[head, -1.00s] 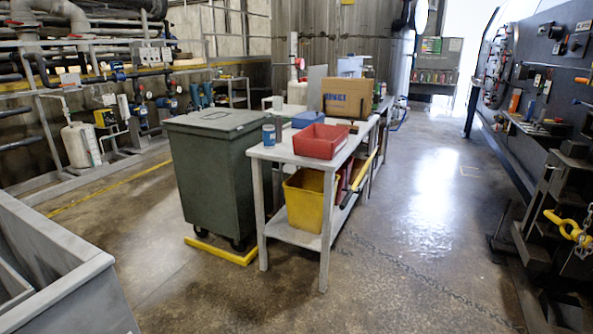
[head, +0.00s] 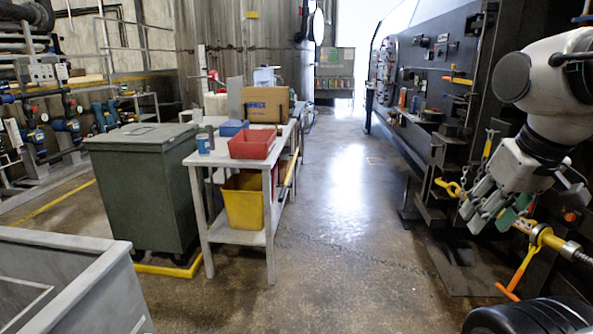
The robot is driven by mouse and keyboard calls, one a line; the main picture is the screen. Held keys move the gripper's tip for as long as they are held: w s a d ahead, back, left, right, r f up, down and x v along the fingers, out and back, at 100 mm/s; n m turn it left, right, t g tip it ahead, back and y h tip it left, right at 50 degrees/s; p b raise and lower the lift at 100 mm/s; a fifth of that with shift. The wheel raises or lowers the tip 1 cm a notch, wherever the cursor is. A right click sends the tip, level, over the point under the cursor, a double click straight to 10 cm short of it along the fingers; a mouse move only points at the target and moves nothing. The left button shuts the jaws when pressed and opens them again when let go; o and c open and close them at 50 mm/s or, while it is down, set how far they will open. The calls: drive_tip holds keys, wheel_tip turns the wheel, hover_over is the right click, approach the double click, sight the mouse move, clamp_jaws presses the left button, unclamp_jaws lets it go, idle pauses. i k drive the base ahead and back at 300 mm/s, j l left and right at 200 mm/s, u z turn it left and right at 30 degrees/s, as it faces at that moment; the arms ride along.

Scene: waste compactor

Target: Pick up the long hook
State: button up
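A long thin yellow rod (head: 288,177) runs along the right side of the grey table in the head view. It looks like the long hook, but its ends are too small to make out. My gripper (head: 484,212) is at the right, with grey and green fingers pointing down and left. It is well apart from the rod, in front of the dark machine. I see nothing held in it, but its finger gap is unclear.
The grey table (head: 196,161) carries a red bin (head: 252,146), a cardboard box (head: 267,104) and, below, a yellow bin (head: 243,205). A green wheeled container (head: 140,190) stands left of it. A dark machine (head: 440,75) with yellow hooks lines the right. The floor between is clear.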

sight(280, 198)
drive_tip(key=z, duration=2.5)
drive_tip(key=u, duration=2.6)
drive_tip(key=i+z, duration=0.1)
drive_tip(key=i, duration=0.45)
drive_tip(key=i+j, duration=0.15)
drive_tip(key=i, duration=0.45)
drive_tip(key=i+j+z, duration=0.15)
drive_tip(key=i, duration=0.4)
drive_tip(key=i+j, duration=0.1)
drive_tip(key=i, duration=0.5)
drive_tip(key=i+j+z, duration=0.15)
drive_tip(key=i, duration=0.4)
